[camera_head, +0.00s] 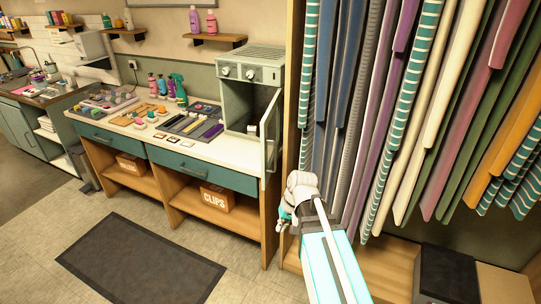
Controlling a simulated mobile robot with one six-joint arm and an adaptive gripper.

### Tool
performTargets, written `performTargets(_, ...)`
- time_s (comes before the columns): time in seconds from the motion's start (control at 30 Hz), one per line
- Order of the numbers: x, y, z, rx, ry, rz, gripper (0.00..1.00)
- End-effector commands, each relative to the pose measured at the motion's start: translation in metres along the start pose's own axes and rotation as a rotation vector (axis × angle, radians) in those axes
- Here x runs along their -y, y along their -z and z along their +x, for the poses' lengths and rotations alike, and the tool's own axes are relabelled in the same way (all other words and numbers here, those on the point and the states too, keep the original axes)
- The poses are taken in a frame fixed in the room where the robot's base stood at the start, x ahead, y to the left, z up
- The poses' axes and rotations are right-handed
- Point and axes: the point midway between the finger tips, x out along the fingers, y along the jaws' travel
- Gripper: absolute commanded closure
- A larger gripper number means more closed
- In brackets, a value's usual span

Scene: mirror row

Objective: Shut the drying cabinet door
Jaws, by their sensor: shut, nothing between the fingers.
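The drying cabinet (253,70) is a pale grey-green box with two knobs on its top front, standing at the right end of the white counter. Its door (271,130) is open, swung out toward the front on the right side, so it is seen nearly edge-on. My gripper (284,222) is shut and empty. In the picture it is below and a little right of the door, apart from it, in front of the wooden panel. The fingertips are small and partly hidden by my wrist.
The counter (222,138) holds bottles, brushes and trays left of the cabinet. Teal drawers (188,168) and a CLIPS box (218,196) are below. Hanging towels (400,110) fill the rack at right. A dark mat (140,258) lies on open floor.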

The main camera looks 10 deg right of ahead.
Motion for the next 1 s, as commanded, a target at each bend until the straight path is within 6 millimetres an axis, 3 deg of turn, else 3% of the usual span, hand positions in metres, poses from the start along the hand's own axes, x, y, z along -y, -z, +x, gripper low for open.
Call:
performTargets(0.03, -0.002, 0.017, 0.002, -0.006, 0.061, 0.019, 1.0)
performTargets(0.37, -0.003, 0.093, -0.024, -0.068, 0.502, 0.117, 1.0)
performTargets(0.7, -0.039, 0.169, -0.088, -0.181, 0.95, 0.184, 1.0)
performTargets(1.0, -0.077, 0.202, -0.141, -0.267, 1.211, 0.2, 1.0)
